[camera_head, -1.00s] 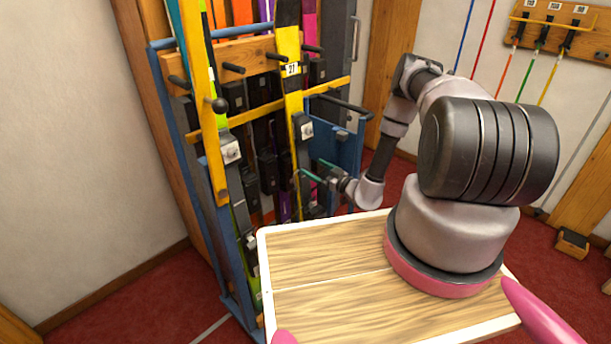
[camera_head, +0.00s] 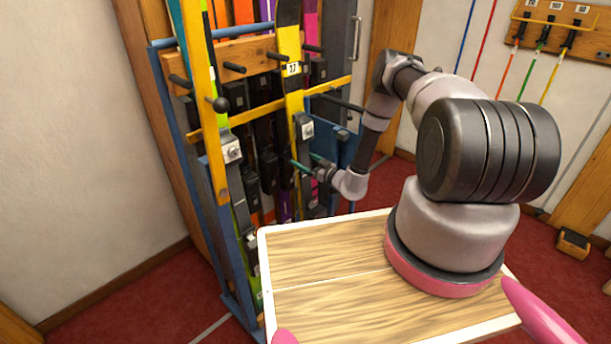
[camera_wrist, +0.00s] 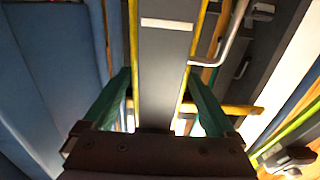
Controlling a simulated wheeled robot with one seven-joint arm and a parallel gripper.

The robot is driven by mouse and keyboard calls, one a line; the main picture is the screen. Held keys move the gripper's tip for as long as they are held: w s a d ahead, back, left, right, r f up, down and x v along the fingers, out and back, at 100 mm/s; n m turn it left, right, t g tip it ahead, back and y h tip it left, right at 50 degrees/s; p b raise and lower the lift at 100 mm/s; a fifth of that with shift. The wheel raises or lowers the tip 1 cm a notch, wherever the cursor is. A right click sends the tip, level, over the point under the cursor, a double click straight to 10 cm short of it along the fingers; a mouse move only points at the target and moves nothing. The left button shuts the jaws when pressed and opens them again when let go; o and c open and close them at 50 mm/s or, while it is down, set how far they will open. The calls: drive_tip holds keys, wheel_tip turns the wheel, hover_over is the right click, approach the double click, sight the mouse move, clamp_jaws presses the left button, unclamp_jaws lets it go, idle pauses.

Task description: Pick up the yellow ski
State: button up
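The yellow ski (camera_head: 289,42) stands upright in the rack, with a white number tag and a dark binding on its front. In the wrist view its dark grey face with yellow edges (camera_wrist: 165,65) runs between my green fingers. My gripper (camera_head: 304,160) is at the ski just below the binding. In the wrist view my gripper (camera_wrist: 160,75) is open, with one finger on each side of the ski. Narrow gaps seem to show beside the ski near the finger bases; whether the tips touch it is unclear.
The blue rack (camera_head: 240,268) holds several other skis close by, with black pegs sticking out. A yellow bar (camera_head: 265,108) crosses it. A wooden board with poles (camera_head: 560,30) hangs at the right. Red floor is open at lower left.

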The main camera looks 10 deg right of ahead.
sight(301, 114)
drive_tip(key=shift+w+r, duration=0.1)
clamp_jaws()
wheel_tip(301, 114, up, 18)
idle(0.3)
idle(0.7)
drive_tip(key=v, duration=2.4)
idle(0.5)
